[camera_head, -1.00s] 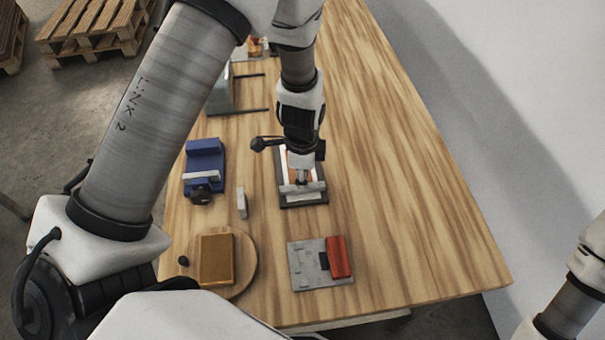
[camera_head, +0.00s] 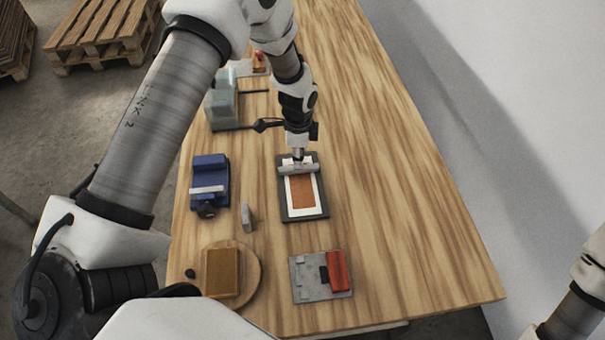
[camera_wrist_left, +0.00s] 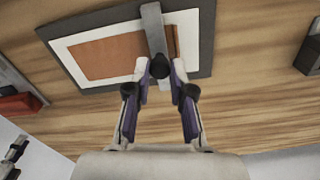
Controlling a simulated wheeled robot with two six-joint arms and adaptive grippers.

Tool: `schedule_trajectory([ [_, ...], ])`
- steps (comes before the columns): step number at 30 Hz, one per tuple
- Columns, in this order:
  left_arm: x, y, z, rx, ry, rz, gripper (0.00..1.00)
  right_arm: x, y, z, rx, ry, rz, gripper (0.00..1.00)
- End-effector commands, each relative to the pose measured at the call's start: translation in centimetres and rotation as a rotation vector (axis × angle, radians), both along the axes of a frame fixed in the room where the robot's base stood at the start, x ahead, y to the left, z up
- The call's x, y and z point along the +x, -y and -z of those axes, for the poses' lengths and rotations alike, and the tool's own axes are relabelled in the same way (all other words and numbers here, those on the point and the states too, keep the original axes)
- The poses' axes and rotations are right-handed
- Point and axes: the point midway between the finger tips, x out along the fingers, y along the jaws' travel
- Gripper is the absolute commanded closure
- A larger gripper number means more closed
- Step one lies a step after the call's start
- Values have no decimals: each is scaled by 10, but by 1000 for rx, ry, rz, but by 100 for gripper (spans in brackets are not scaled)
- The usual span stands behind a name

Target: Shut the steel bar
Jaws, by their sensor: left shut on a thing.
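The steel bar (camera_head: 312,169) lies across the far end of a flat dark-edged frame (camera_head: 285,205) with a white border and a brown panel (camera_head: 303,192). In the left wrist view the bar (camera_wrist_left: 152,25) crosses the brown panel near one end, leaving a thin brown strip beyond it. My left gripper (camera_head: 298,157) comes down over the bar from the far side. In the left wrist view its fingertips (camera_wrist_left: 160,67) are closed around a dark round knob at the bar, partly hidden between them. My right gripper is out of view.
A blue fixture (camera_head: 208,173) and a small grey block (camera_head: 247,217) stand left of the frame. Nearer are a round wooden board (camera_head: 252,268) with a brown block and a grey plate (camera_head: 310,290) with a red block (camera_head: 338,270). The table's right side is clear.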

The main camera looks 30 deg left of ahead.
Motion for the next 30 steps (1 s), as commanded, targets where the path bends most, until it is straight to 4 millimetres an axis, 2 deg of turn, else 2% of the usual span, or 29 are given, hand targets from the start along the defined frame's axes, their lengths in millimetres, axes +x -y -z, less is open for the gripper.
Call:
schedule_trajectory([
  [1, 6, -6, 7, 0, -3, -2, 100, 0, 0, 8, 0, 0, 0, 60],
  [7, 26, -21, 5, 0, -5, 0, 100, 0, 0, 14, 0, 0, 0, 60],
  [19, 31, -25, 3, 0, -5, 2, 100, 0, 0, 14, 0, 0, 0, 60],
  [20, 31, -25, 3, 0, -5, 2, 75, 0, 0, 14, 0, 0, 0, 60],
  [21, 31, -25, 3, 0, -5, 2, 60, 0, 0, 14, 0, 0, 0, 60],
  [22, 31, -25, 2, 0, -5, 2, 53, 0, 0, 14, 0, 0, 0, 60],
  [30, 32, -24, 1, 0, -3, 1, 53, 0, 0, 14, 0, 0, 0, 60],
])
